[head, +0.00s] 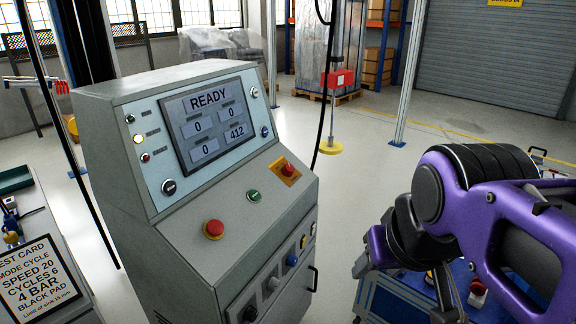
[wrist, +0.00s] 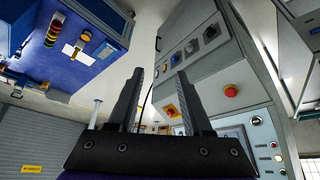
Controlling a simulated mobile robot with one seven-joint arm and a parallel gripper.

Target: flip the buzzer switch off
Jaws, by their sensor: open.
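The grey control console (head: 120,100) stands left of centre in the head view, its screen (head: 207,122) reading READY. Black selector knobs (head: 168,187) and small lamps (head: 137,138) flank the screen. A row of knobs, black, grey, blue and yellow (head: 292,260), runs along the front face. I cannot tell which one is the buzzer switch; the labels are too small to read. My gripper (wrist: 160,72) is open and empty. In the wrist view the front-face knobs (wrist: 190,47) show beyond its fingers, apart from them. In the head view my arm is right of the console.
A red mushroom button (head: 214,229) and a red knob on a yellow plate (head: 288,169) stick up from the console's ledge. A blue cart (wrist: 75,60) with buttons stands nearby. A test card (head: 38,280) stands at lower left.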

